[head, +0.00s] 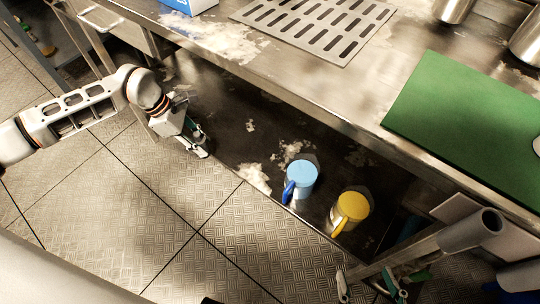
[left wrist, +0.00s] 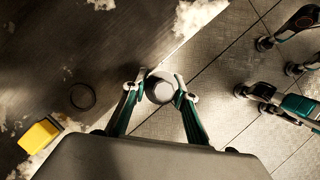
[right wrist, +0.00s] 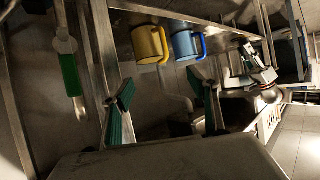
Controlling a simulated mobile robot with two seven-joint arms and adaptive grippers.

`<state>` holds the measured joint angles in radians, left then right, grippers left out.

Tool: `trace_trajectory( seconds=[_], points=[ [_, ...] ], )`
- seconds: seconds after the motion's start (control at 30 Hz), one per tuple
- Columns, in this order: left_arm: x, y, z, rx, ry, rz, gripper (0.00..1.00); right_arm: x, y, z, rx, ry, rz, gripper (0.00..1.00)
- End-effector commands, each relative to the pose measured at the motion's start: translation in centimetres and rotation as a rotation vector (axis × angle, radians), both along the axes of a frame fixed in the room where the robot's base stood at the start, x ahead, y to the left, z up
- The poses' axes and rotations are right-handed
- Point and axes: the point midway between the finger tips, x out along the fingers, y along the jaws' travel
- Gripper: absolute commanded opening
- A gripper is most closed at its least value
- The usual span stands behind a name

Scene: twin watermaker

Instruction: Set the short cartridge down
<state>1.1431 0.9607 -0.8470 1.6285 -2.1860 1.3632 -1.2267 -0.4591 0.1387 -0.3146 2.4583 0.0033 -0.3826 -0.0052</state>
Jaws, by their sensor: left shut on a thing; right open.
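My left gripper (head: 203,146) is low at the left end of the dark lower shelf (head: 235,130), near its front edge. In the left wrist view it is shut on a pale round-ended piece, the short cartridge (left wrist: 160,87), seen end-on between the fingertips. The cartridge lines up with the shelf's edge there; I cannot tell whether it touches the shelf. In the head view the gripper mostly hides it. My right gripper (head: 372,286) is open and empty at the bottom right; its spread fingers also show in the right wrist view (right wrist: 167,105).
A blue jug (head: 301,179) and a yellow jug (head: 351,207) stand on the lower shelf, right of my left gripper. The steel counter (head: 290,85) overhangs the shelf, with a green board (head: 470,125) on top. The shelf between left gripper and jugs is mostly clear, with whitish patches.

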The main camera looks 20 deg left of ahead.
Motion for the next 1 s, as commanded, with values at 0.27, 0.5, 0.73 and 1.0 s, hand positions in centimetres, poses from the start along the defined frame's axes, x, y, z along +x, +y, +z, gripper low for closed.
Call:
trace_trajectory(
  seconds=[0.27,0.5,0.73,1.0],
  points=[
    [2.0,-6.9,-0.2,-0.005,0.003,-0.006,0.03,0.2,0.4,0.2,0.027,-0.004,-0.006,0.59],
    [3.5,-11.9,-0.3,-0.004,0.004,-0.005,0.03,0.5,0.9,0.7,0.057,-0.014,-0.012,0.59],
    [4.2,-13.8,-0.1,-0.001,0.003,-0.003,0.03,0.4,1.2,0.7,0.082,-0.011,-0.017,0.59],
    [4.1,-14.7,-3.1,-0.002,0.016,-0.002,0.03,-0.5,3.0,-0.4,0.198,0.030,-0.049,0.59]
  ],
)
